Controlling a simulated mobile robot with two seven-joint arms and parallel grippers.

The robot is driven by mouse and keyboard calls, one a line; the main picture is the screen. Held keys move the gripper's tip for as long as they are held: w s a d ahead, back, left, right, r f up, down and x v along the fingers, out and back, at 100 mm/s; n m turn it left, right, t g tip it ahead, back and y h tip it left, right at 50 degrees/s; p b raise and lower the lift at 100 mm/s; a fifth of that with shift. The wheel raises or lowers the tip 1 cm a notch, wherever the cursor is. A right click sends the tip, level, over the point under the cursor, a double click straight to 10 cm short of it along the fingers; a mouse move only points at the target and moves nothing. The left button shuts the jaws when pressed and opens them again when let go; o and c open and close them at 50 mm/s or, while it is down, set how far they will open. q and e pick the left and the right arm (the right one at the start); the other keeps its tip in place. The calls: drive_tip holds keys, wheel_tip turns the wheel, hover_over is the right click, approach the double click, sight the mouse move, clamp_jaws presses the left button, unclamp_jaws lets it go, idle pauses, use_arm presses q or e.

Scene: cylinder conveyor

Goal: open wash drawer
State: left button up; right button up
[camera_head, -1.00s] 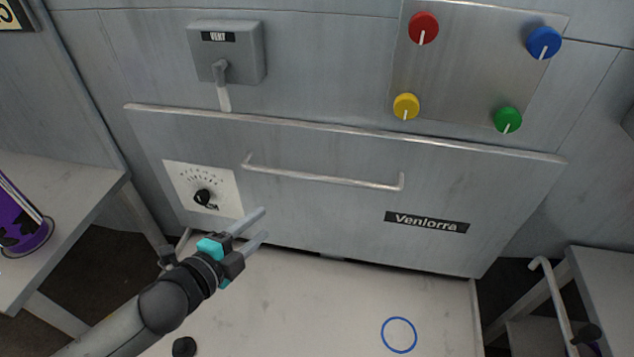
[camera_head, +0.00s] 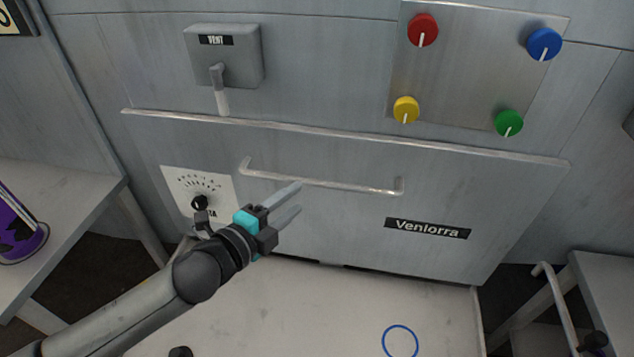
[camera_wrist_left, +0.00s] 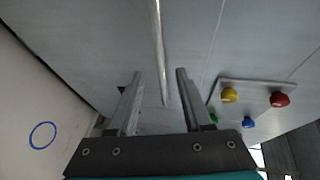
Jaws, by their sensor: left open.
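The wash drawer front (camera_head: 300,222) is a wide grey metal panel with a "Venlorra" label, and it looks shut. Its long bar handle (camera_head: 330,183) runs across its upper part. My left gripper (camera_head: 295,200) is open and empty, with its fingers just below the left half of the handle in the head view. In the left wrist view the handle (camera_wrist_left: 158,45) runs lengthwise ahead, its lower end appearing between the two open fingers (camera_wrist_left: 159,78). I cannot tell whether any finger touches it. My right gripper is not in view.
Above the drawer are a vent box (camera_head: 226,56) with a lever and a panel with red (camera_head: 423,30), blue, yellow and green knobs. A dial (camera_head: 199,202) is partly behind my left arm. A pale surface (camera_head: 300,310) with a blue ring (camera_head: 400,341) lies below.

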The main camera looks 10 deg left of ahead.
sight(314, 185)
use_arm(q)
drive_tip(key=shift+b+x, duration=0.55)
drive_tip(key=shift+x, duration=3.8)
clamp_jaws()
drive_tip(key=shift+f, duration=0.1)
